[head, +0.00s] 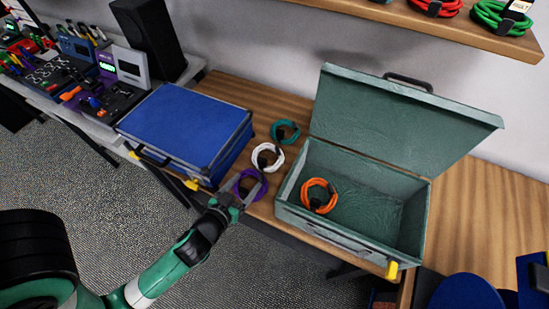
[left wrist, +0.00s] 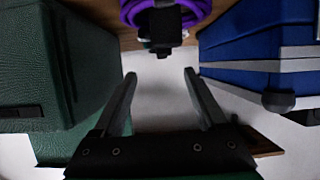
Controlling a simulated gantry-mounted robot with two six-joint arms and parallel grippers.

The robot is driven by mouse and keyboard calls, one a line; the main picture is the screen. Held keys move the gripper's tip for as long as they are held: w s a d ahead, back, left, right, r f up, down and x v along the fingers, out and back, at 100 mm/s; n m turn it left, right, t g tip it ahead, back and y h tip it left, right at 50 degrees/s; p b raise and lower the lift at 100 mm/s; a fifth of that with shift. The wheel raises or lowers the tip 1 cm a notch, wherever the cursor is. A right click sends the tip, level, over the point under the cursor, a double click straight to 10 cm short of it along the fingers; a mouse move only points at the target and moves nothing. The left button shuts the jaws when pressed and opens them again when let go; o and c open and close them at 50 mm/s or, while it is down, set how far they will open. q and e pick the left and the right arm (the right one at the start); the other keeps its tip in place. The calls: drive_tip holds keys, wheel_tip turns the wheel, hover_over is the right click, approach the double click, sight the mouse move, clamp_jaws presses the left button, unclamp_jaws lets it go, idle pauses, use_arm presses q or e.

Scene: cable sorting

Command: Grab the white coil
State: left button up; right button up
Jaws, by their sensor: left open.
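The white coil (head: 267,157) lies on the wooden bench between the blue case and the green toolbox. A teal coil (head: 285,131) lies behind it, and a purple coil (head: 249,184) lies in front of it near the bench edge. My left gripper (head: 246,191) is open at the purple coil, nearer the front than the white coil. In the left wrist view, the purple coil (left wrist: 182,12) with its black strap is just beyond the open, empty left gripper (left wrist: 159,73). The white coil is mostly or wholly hidden there. My right gripper is not in view.
The open green toolbox (head: 350,246) stands to the right with an orange coil (head: 319,197) inside. The closed blue case (head: 185,123) stands to the left. A shelf (head: 440,22) with red and green coils is above. The bench gap between case and toolbox is narrow.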

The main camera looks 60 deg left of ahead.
use_arm(q)
drive_tip(key=shift+s+f, duration=0.2)
drive_tip(key=shift+s, duration=0.2)
drive_tip(key=shift+w+a, duration=0.15)
approach(261, 163)
drive_tip(key=x, duration=0.3)
drive_tip(key=shift+w+a+b, duration=0.2)
drive_tip(key=shift+w+b, duration=0.1)
drive_tip(key=shift+b, duration=0.05)
drive_tip(key=b+x, duration=0.1)
drive_tip(key=x, duration=0.3)
drive_tip(key=shift+a+f, duration=0.1)
drive_tip(key=shift+f, duration=0.1)
drive_tip(key=shift+w+a+f+b, duration=0.1)
drive_tip(key=shift+w+a+b, duration=0.2)
drive_tip(key=shift+w, duration=0.1)
drive_tip(key=shift+d, duration=0.1)
drive_tip(key=shift+c, duration=0.3)
clamp_jaws()
